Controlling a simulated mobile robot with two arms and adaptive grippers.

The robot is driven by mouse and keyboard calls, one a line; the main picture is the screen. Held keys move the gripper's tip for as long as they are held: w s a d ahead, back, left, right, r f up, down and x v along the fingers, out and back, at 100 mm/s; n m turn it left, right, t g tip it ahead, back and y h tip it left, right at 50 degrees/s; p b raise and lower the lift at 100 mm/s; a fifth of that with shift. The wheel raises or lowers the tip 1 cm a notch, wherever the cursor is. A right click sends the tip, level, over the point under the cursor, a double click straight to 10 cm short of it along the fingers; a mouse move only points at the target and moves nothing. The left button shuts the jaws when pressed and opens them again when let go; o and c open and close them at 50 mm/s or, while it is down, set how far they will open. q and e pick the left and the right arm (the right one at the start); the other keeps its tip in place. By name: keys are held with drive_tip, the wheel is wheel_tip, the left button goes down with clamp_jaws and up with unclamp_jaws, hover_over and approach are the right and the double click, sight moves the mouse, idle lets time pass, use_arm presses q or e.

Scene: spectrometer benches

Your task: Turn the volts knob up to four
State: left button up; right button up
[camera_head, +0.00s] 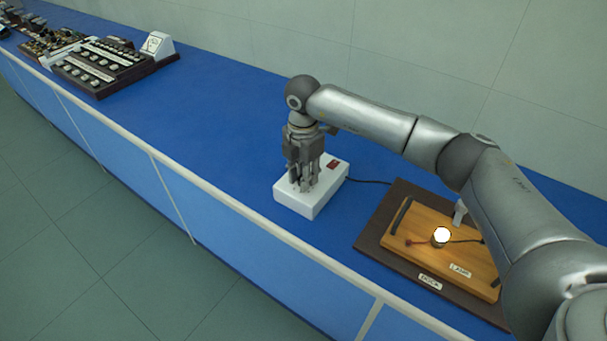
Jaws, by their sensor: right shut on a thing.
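A white power supply box (312,202) stands on the blue bench, with a small dark red switch (333,164) on its top near the back right. My right gripper (303,186) points straight down onto the top of the box. Its fingers are shut on the volts knob, which they hide. I cannot read any scale or the knob's setting. My left gripper is not in view.
A wooden board with a glowing lamp (441,236) sits on a dark base (370,243) to the right, joined to the box by a black cable. Dark instrument panels (100,65) and a white meter (157,45) stand at the far left. The blue bench (210,120) between is clear.

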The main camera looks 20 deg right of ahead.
drive_tip(key=shift+r+m, duration=0.1)
drive_tip(key=shift+m, duration=0.2)
drive_tip(key=o, duration=1.1)
drive_tip(key=shift+c, duration=0.2)
wheel_tip(320, 180, up, 12)
idle(0.4)
